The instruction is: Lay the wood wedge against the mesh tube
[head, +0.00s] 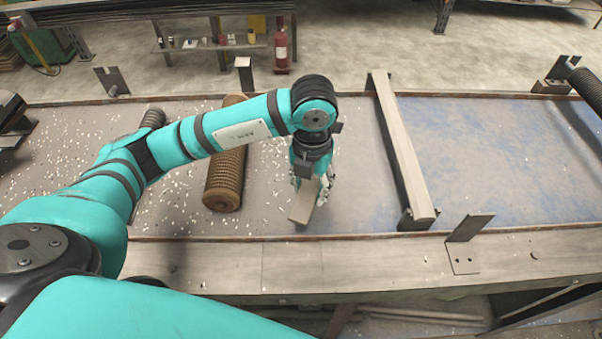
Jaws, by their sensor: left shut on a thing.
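The mesh tube (225,178) is a brown, perforated cylinder lying on the bench top, its long axis running away from me. My left arm crosses over its middle and hides part of it. My left gripper (312,187) points down to the right of the tube. It is shut on the wood wedge (303,206), a pale tan block whose lower end shows below the fingers. A gap of bare bench top separates the wedge from the tube. I cannot tell whether the wedge touches the bench. My right gripper is not in view.
A long wooden beam (402,150) stands across the bench to the right of my left gripper. A raised rim (290,241) runs along the near edge. Metal brackets (467,228) stand at the edges. White specks litter the bench top around the tube.

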